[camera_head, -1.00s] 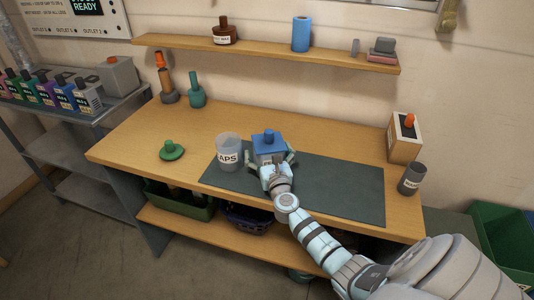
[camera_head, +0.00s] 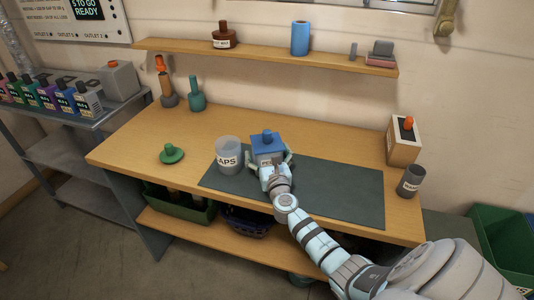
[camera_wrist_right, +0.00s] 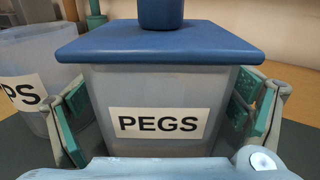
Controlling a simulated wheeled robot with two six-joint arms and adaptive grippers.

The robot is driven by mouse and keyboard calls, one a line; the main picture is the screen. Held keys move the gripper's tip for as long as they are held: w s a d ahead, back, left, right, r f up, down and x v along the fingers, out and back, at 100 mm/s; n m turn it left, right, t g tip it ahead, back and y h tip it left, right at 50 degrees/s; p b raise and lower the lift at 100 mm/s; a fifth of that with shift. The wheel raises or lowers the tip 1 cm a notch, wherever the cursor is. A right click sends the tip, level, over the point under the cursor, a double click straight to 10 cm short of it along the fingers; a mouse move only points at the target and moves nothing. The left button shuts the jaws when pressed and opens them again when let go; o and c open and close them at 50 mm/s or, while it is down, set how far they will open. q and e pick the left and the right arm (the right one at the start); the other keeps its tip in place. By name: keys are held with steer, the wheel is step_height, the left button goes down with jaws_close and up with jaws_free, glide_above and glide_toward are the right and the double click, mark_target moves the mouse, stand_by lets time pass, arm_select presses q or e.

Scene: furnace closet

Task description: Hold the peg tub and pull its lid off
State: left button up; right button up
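The peg tub (camera_wrist_right: 158,88) is a translucent box with a PEGS label, standing upright on the dark mat; it also shows in the head view (camera_head: 268,159). Its blue lid (camera_wrist_right: 160,45) with a round blue knob (camera_head: 268,134) sits flat on top. My right gripper (camera_head: 271,158) has a finger on each side of the tub, below the lid. In the wrist view its green pads lie along the tub's sloping side walls and appear to touch them, so it looks shut on the tub. My left gripper is in neither view.
A clear round tub (camera_head: 229,155) with a label ending in APS stands close left of the peg tub. A green knobbed lid (camera_head: 171,154) lies farther left. A grey cup (camera_head: 410,181) and a box with an orange knob (camera_head: 403,139) stand right. The mat's right half (camera_head: 340,190) is clear.

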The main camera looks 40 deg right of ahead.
steer(key=shift+s, duration=0.1)
steer(key=shift+s+a, duration=0.2)
steer(key=shift+s, duration=0.15)
steer(key=v, duration=1.1)
steer(key=shift+s, duration=0.1)
